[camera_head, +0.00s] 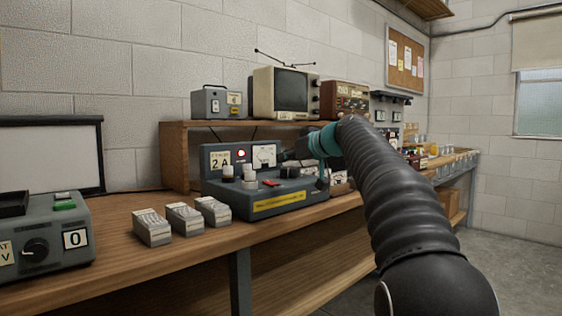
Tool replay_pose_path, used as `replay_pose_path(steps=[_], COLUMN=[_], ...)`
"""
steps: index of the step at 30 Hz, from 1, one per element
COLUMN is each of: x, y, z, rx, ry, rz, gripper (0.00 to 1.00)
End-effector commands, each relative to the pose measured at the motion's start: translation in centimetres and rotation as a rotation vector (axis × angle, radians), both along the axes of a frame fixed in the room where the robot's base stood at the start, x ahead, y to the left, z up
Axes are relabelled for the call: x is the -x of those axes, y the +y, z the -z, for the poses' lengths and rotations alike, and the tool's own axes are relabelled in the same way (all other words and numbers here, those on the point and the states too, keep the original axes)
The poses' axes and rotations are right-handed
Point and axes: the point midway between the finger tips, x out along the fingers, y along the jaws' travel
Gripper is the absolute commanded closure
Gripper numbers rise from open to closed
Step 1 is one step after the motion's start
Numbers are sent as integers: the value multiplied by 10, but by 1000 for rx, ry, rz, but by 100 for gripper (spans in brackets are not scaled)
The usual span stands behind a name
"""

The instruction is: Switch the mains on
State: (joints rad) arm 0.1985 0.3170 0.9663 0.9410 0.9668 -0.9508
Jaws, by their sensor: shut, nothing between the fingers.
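I cannot tell which control is the mains switch. At the left front is another grey unit (60,235) with a black rotary knob (36,248), a "0" label and a green part (65,206). My gripper (287,154) is shut and empty beside the meter at the bench unit's right. My arm hides its right end; whether it touches is unclear.
Several small grey boxes (184,218) stand between the two units. A wooden shelf (172,160) behind carries an old television (287,92), a grey case and a brown radio (345,97). Glassware stands farther along the bench. The bench front edge (190,270) is clear.

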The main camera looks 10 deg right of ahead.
Motion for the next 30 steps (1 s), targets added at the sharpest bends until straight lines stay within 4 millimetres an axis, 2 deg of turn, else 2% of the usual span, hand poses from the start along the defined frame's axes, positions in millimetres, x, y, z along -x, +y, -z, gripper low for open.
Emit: replay_pose_path(steps=[9,13,19,30], x=[47,60,69,69], y=[-31,-40,-45,-45], z=[-4,-6,-8,-8], rx=[0,-1,-1,-9], ry=[-2,-1,1,6], rz=[3,2,0,3], gripper=[100,100,100,100])
